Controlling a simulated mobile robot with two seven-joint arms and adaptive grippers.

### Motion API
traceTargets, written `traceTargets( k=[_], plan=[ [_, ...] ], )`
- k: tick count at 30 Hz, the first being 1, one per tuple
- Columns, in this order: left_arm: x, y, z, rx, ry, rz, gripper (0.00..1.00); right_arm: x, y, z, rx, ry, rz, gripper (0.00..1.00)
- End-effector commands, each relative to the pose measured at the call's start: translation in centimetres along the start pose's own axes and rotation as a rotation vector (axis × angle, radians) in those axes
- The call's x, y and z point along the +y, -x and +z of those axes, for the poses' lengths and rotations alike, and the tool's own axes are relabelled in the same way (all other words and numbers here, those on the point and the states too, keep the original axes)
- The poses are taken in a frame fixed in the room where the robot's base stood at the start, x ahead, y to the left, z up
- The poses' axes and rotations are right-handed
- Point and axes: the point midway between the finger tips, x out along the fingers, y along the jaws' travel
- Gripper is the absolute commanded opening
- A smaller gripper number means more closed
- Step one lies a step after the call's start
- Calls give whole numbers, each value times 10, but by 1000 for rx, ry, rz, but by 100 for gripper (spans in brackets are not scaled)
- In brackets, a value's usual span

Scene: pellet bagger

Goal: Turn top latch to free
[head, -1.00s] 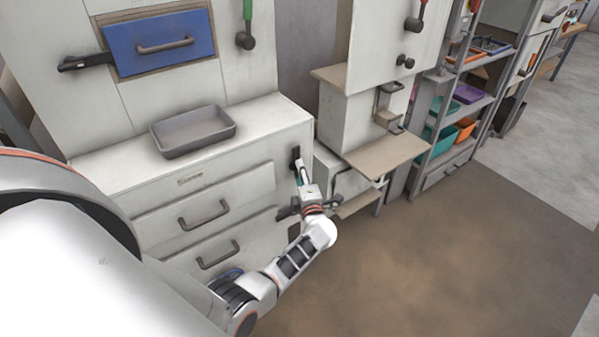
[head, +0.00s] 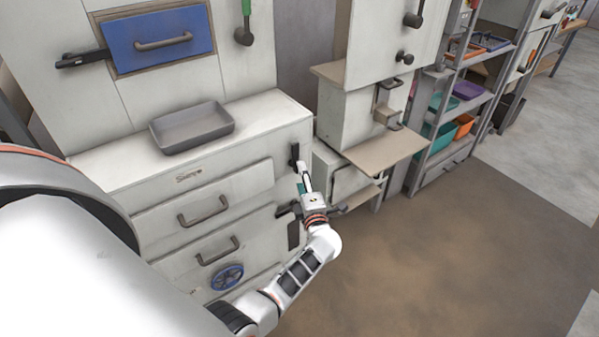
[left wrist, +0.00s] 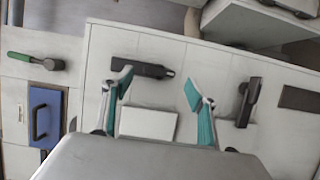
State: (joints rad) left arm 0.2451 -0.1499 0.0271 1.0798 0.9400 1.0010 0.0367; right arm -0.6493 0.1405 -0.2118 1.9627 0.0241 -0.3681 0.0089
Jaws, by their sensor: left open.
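The top latch (head: 294,155) is a dark handle standing upright on the right part of the white cabinet front. In the left wrist view the turned picture shows the same latch (left wrist: 150,70) lying lengthwise, ahead of my fingertips. My left gripper (head: 304,176) is open just below and right of it, with nothing between its fingers. In the left wrist view its teal-padded fingers (left wrist: 158,87) are spread, the left tip overlapping part of the latch. I cannot tell whether they touch. A second dark latch (left wrist: 248,101) lies lower, crosswise to the top one; my gripper partly hides it in the head view (head: 286,209).
Drawers with grey handles (head: 203,210) and a blue handwheel (head: 227,277) are left of my arm. A grey tray (head: 192,128) stands on the cabinet ledge. A beige shelf (head: 385,153) juts out to the right. The brown floor (head: 430,255) is clear.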

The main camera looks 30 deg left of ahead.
Motion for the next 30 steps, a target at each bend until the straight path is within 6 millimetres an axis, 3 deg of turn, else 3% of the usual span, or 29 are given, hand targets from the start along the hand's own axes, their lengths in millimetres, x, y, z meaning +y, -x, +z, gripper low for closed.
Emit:
traceTargets(
  k=[7, 25, 30],
  plan=[
    [0, 26, 0, 1, -1, 0, 58, 0, 0, 0, 0, -1, 0, 31],
    [0, 29, 0, -6, -8, 4, 58, -1, 0, -1, 1, -2, -1, 31],
    [6, 45, 2, -142, -168, 86, 58, -1, 0, -1, 2, -2, -1, 31]
  ],
)
